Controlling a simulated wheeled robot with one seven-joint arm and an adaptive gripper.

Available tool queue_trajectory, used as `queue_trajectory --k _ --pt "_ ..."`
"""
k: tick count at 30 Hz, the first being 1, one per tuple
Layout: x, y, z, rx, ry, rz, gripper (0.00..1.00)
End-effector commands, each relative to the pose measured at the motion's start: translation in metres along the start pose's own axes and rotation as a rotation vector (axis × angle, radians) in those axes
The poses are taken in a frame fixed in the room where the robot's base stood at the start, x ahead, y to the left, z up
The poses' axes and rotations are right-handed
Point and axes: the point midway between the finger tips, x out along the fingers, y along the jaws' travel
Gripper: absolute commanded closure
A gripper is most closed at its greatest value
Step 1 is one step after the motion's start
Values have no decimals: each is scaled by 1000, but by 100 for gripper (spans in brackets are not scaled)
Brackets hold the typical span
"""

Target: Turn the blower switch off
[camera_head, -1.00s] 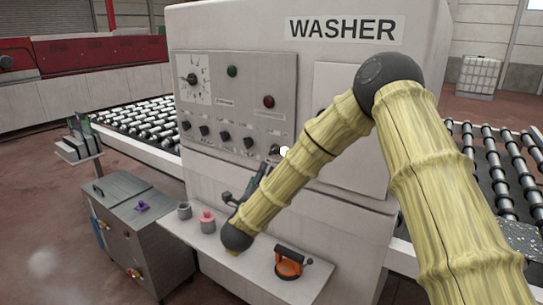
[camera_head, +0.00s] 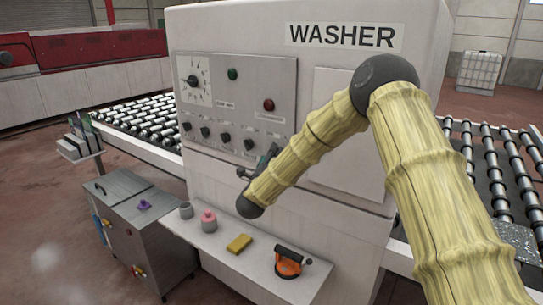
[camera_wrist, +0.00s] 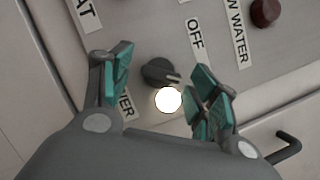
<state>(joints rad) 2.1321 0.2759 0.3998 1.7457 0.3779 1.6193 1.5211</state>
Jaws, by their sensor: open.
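The blower switch looks to be the dark round knob (camera_wrist: 160,72) in the wrist view, with a pale mark on its lower right side. An OFF label (camera_wrist: 195,38) sits to its upper right. A label below it is partly hidden by my gripper and only its last letters show. A bright white disc (camera_wrist: 168,100) shows just below the knob. My gripper (camera_wrist: 162,82) is open, with its green-padded fingers to the left and right of the knob. In the head view my gripper (camera_head: 264,162) is at the lower right of the washer panel (camera_head: 270,75) and hides the right-end knob.
Other knobs (camera_head: 225,138) line the panel's lower row, with a green button (camera_head: 232,74) and a red button (camera_head: 269,104) above. The shelf (camera_head: 215,248) below holds a pink-topped item (camera_head: 208,220), a yellow block (camera_head: 239,243) and an orange suction cup (camera_head: 288,262).

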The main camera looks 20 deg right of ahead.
Motion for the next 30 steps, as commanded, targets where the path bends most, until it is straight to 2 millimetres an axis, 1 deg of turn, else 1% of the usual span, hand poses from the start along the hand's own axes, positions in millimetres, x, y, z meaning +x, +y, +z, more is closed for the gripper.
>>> queue_trajectory --k 8,9,14,15,16,17,24,30 --pt "2 0 0 0 0 0 40" --pt "2 0 0 0 0 0 41" --pt "2 0 0 0 0 0 71" --pt "2 0 0 0 0 0 78" --pt "2 0 0 0 0 0 83" --pt "2 0 0 0 0 0 85" --pt "2 0 0 -13 0 6 85" --pt "2 0 -1 -81 0 34 85"
